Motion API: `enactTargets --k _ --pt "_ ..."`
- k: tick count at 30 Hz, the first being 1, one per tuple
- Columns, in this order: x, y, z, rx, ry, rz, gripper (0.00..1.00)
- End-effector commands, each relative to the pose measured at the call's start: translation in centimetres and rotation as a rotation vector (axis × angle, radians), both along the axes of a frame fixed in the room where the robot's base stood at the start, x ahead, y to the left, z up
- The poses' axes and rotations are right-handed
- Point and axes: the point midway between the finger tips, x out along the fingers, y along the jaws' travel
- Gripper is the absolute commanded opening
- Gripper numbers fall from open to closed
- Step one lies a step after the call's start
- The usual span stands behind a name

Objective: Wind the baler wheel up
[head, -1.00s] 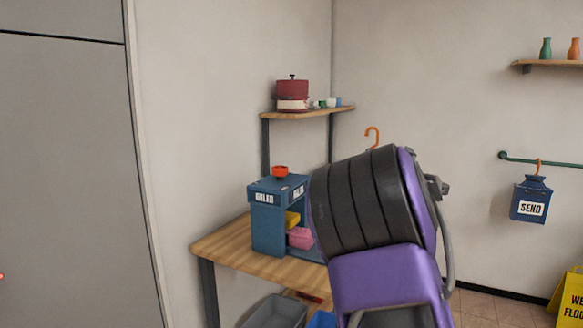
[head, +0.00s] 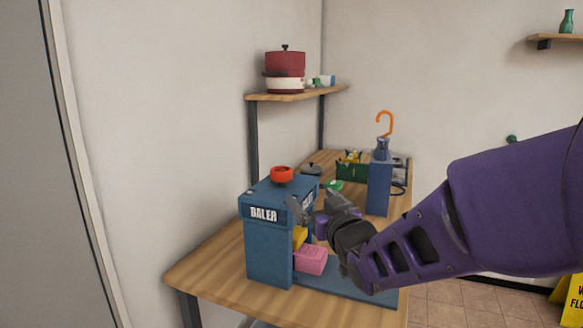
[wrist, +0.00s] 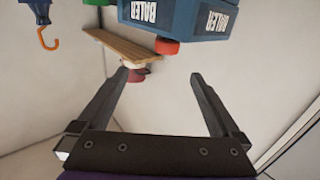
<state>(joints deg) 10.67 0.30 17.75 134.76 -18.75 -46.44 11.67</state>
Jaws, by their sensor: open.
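The blue baler (head: 268,250) stands on the wooden table, with its red wheel (head: 281,175) on top. Yellow and pink blocks (head: 311,260) sit in its open side. My gripper (head: 306,212) is by the baler's right side, lower than the wheel and apart from it; the arm reaches in from the right. In the wrist view my gripper (wrist: 158,80) has its fingers wide apart with nothing between them. That view is turned over: the baler (wrist: 185,15) is at the top edge, and the red wheel (wrist: 167,46) hangs just beyond the fingertips.
A wall shelf (head: 300,94) with a red and white pot (head: 285,70) is behind the baler. On the table (head: 210,270) are a green crate (head: 350,166) and a blue container with an orange hook (head: 380,185). A wall closes the left side.

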Motion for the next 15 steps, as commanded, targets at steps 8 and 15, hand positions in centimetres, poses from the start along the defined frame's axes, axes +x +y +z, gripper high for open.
enactTargets --k 8,15 --pt "0.1 1.8 -0.2 0.026 0.008 0.031 1.00" --pt "4.5 3.6 -0.3 0.027 0.009 0.031 1.00"
